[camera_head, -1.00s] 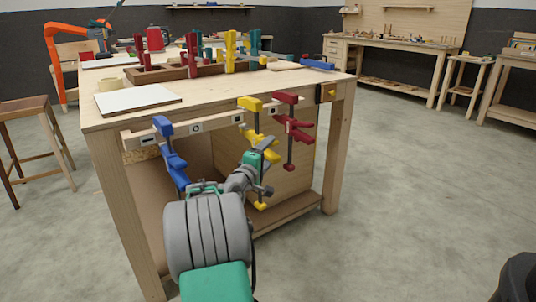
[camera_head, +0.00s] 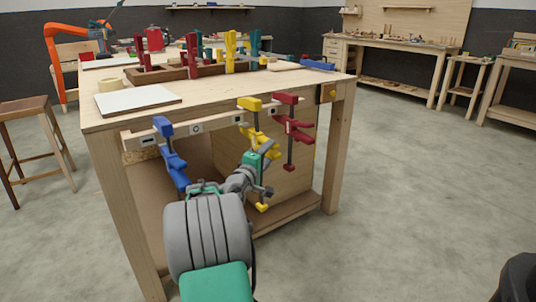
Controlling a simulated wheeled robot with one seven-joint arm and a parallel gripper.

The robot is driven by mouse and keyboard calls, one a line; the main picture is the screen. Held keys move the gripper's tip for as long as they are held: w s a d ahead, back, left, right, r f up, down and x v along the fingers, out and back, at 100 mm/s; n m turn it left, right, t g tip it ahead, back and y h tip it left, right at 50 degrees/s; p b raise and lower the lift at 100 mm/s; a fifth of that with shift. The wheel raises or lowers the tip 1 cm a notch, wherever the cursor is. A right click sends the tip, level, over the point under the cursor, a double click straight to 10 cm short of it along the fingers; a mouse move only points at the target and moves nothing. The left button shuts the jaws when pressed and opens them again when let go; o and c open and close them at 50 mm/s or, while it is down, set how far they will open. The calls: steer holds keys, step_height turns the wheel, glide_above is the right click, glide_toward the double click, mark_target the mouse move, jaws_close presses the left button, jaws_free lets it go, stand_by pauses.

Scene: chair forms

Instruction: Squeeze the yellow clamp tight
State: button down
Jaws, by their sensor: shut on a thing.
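The yellow clamp (camera_head: 250,104) hangs on the pale wooden rail (camera_head: 205,124) along the front of the workbench, between a blue clamp and a dark red clamp. Its upper jaw sits at the rail, and its lower end (camera_head: 262,207) shows below my gripper. My gripper (camera_head: 265,152) is at the clamp's middle, around its yellow handle part, and is shut on it. My green and grey wrist hides part of the clamp's bar and handle, so how tight it is cannot be told.
The blue clamp (camera_head: 170,155) hangs close on the left and the dark red clamp (camera_head: 291,120) close on the right. The workbench top (camera_head: 210,98) bears a white board (camera_head: 138,100) and a wooden tray of clamps. Open floor (camera_head: 420,200) lies to the right.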

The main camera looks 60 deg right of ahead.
stand_by(0.5)
steer(key=shift+s+a+f+b, duration=0.1)
steer(key=shift+a+f+b, duration=0.1)
steer(key=shift+a+b, duration=0.25)
steer(key=shift+s+a+f+m+g+b, duration=0.15)
steer(key=shift+s+a+m+g+b, duration=0.15)
steer(key=shift+a+m+b, duration=0.25)
steer(key=c, duration=1.1)
jaws_free()
steer(key=shift+d, duration=0.15)
steer(key=o, duration=0.4)
steer(key=shift+r+p, duration=0.3)
steer(key=shift+r, duration=0.3)
